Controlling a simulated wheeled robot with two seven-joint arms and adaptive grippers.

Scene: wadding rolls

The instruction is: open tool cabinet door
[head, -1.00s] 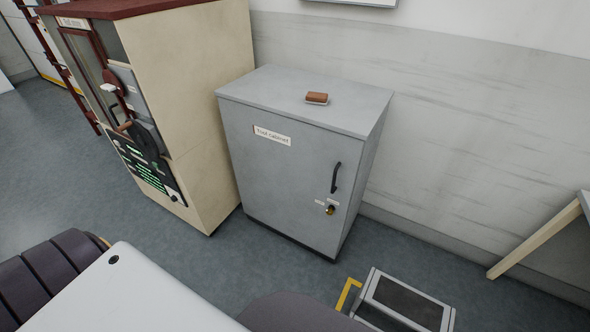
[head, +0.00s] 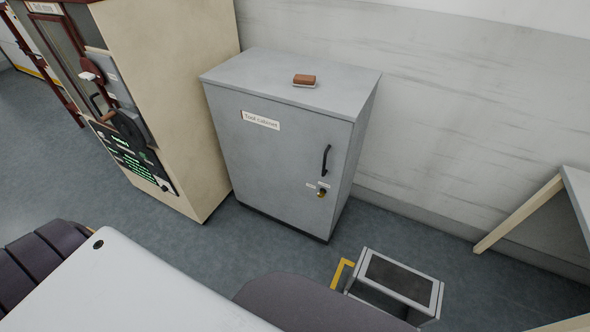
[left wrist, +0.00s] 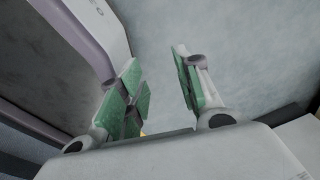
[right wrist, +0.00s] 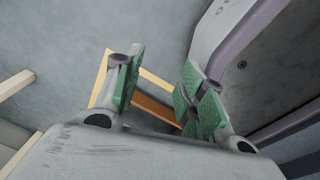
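The grey tool cabinet (head: 270,185) stands against the wall in the head view, with a "Tool cabinet" label (head: 261,120) on its front. Its door is shut. A dark vertical handle (head: 326,161) sits near the door's right edge, with a brass-coloured lock or knob (head: 321,193) just below it. My left gripper (left wrist: 158,85) shows in the left wrist view with green-padded fingers apart and nothing between them. My right gripper (right wrist: 160,90) shows in the right wrist view, fingers also apart and empty. Neither gripper shows in the head view, and both are away from the cabinet.
A brown-and-white block (head: 304,80) lies on the cabinet top. A tall beige machine (head: 175,100) stands close on the left. A low step stool (head: 400,278) is on the floor at front right. A wooden-legged table (head: 518,213) is at the right.

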